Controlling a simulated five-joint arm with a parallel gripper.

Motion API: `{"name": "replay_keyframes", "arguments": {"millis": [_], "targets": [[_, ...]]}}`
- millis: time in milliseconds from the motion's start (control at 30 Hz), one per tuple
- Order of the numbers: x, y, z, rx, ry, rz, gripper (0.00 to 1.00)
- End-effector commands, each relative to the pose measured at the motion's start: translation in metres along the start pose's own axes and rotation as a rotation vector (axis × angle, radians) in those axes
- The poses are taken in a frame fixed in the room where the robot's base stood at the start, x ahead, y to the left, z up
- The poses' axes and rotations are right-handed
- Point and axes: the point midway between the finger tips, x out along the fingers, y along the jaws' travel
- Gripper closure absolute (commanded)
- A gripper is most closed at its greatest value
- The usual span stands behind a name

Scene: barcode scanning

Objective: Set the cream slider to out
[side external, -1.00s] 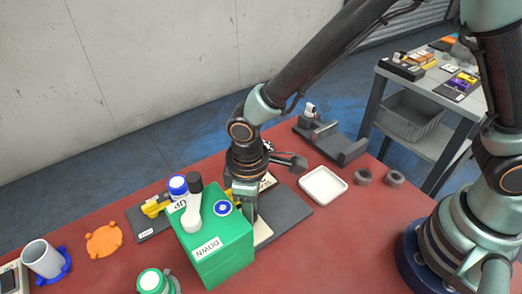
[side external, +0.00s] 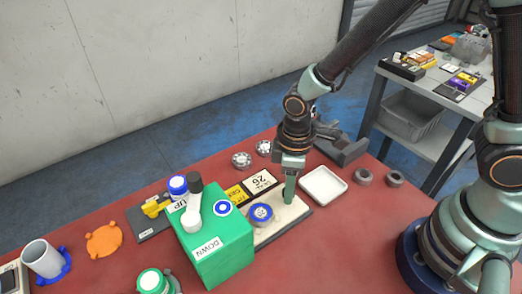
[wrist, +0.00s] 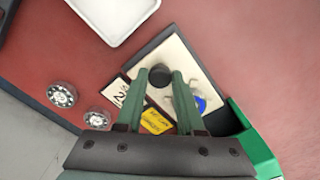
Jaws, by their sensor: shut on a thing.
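The cream slider (side external: 270,229) is a flat cream plate on a dark base (side external: 298,228), right of the green box; it also shows in the wrist view (wrist: 172,53). A dark round knob (wrist: 160,76) stands on it. My gripper (wrist: 159,78) is shut on this knob, one finger on each side. In the side view my gripper (side external: 289,200) points down at the right part of the plate, and its fingers hide the knob.
The green box (side external: 225,250) with a white lever (side external: 193,212) stands close on the left. A white tray (side external: 323,184) is close on the right. Two round dials (side external: 242,160) lie behind.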

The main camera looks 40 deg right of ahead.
Motion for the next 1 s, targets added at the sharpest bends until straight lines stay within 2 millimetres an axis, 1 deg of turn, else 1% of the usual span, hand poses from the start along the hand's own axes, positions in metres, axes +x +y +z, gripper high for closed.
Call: {"name": "replay_keyframes", "arguments": {"millis": [33,200,233,267,533,667,767,833,1000], "targets": [[-0.001,0.004,0.003,0.013,-0.004,-0.001,1.0],[-0.001,0.004,0.003,0.014,-0.007,-0.002,1.0],[-0.001,0.004,0.003,0.014,-0.007,-0.002,0.56],[-0.001,0.004,0.003,0.014,-0.007,-0.002,0.51],[0.0,0.003,0.003,0.012,-0.006,-0.002,0.51],[-0.005,0.003,0.002,0.011,-0.005,-0.002,0.51],[-0.016,0.003,0.001,0.011,-0.002,-0.001,0.51],[-0.027,0.003,0.001,0.011,0.0,0.0,0.51],[-0.062,0.004,0.0,0.012,0.003,0.001,0.51]]}}
